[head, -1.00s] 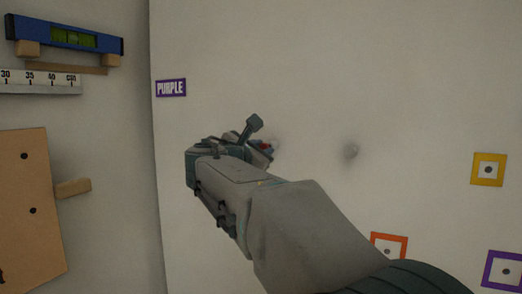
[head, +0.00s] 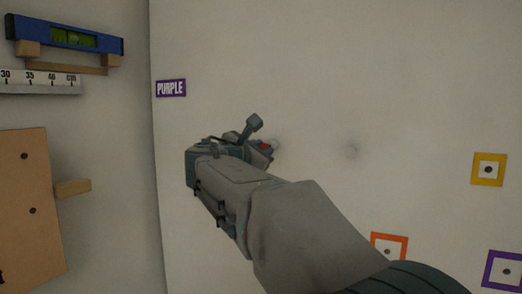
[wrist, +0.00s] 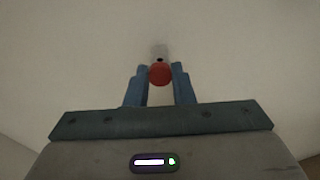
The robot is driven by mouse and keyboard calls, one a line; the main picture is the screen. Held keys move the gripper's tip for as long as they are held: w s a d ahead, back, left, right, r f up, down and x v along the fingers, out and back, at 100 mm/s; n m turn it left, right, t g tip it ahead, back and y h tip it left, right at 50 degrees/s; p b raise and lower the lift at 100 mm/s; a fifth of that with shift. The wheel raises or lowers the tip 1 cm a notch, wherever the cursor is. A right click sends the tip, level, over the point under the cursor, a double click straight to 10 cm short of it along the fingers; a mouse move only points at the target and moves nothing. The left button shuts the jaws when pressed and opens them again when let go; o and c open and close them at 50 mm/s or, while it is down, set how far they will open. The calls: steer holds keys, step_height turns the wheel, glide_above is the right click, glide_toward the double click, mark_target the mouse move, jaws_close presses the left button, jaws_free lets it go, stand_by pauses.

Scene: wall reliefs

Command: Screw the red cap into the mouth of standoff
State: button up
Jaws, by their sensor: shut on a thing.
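The red cap (wrist: 160,74) is between the two blue fingers of my gripper (wrist: 160,80) in the wrist view. My gripper is shut on it. In the head view a small bit of the red cap (head: 265,146) shows at the tip of my gripper (head: 262,150). A pale standoff (wrist: 159,52) with a dark mouth sticks out of the wall just beyond the cap. In the head view the standoff (head: 276,144) is a small pale knob beside the gripper tip. I cannot tell whether cap and standoff touch.
Another pale standoff (head: 351,152) is on the wall to the right. A purple sign (head: 171,88) reads PURPLE. Yellow (head: 488,169), orange (head: 389,246) and purple (head: 503,270) framed squares are at right. A blue level (head: 65,36) and a brown board (head: 32,205) hang at left.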

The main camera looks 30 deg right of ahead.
steer(key=shift+x, duration=0.8)
steer(key=o, duration=1)
steer(key=shift+a, duration=0.1)
steer(key=b+v, duration=0.2)
steer(key=v, duration=1.1)
steer(key=shift+s+a+b, duration=0.25)
steer(key=shift+b, duration=0.15)
